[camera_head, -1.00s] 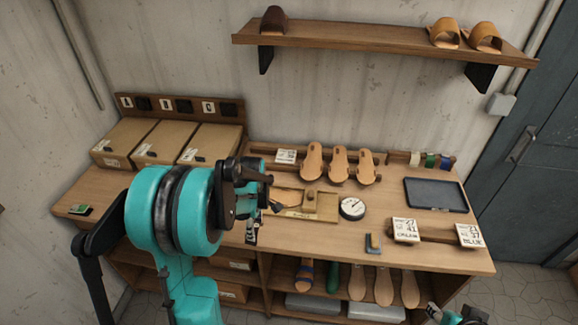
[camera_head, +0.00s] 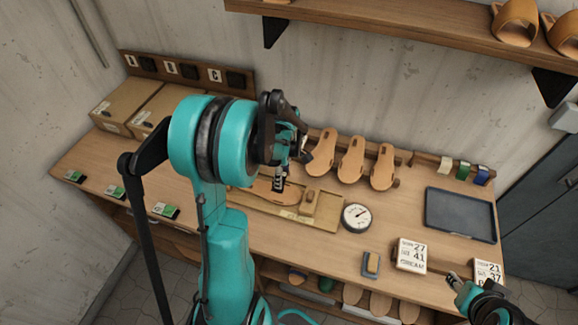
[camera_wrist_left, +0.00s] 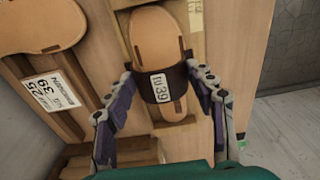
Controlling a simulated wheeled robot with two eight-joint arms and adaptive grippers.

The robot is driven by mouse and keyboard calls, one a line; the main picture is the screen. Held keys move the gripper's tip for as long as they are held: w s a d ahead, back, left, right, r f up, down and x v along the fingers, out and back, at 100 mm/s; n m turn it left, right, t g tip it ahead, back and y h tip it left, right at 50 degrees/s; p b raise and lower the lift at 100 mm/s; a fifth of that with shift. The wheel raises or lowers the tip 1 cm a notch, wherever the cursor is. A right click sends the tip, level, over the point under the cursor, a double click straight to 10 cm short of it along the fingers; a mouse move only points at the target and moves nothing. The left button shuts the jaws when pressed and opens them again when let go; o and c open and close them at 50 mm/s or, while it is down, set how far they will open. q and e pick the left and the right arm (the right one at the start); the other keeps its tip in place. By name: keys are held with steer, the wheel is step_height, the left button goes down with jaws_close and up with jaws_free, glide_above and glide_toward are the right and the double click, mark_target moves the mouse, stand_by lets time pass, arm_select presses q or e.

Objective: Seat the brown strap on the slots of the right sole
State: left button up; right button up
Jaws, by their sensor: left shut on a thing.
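The brown strap (camera_wrist_left: 161,86) carries a white label reading 39 and lies across a tan sole (camera_wrist_left: 157,42) in the left wrist view. In the head view the sole (camera_head: 272,191) lies on a wooden jig (camera_head: 325,216). My left gripper (camera_wrist_left: 161,81) is shut on the strap, a finger at each side of it. In the head view my left gripper (camera_head: 280,181) is over the sole, and the strap cannot be made out there.
Several tan soles (camera_head: 351,158) stand along a rack behind the jig. A round gauge (camera_head: 356,217) and a small block (camera_head: 371,265) lie to its right. A dark tray (camera_head: 460,214) and label cards (camera_head: 411,256) are at the right. Cardboard boxes (camera_head: 122,105) stand at the left.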

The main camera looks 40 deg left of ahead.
arm_select(q)
steer(key=shift+s+f+b, duration=0.15)
steer(key=shift+f+b, duration=0.15)
steer(key=shift+f, duration=0.2)
steer(key=shift+f+b, duration=1.6)
steer(key=shift+f, duration=0.95)
steer(key=shift+f+b, duration=0.35)
steer(key=o, duration=0.9)
steer(key=shift+o, duration=0.2)
steer(key=shift+r, duration=0.1)
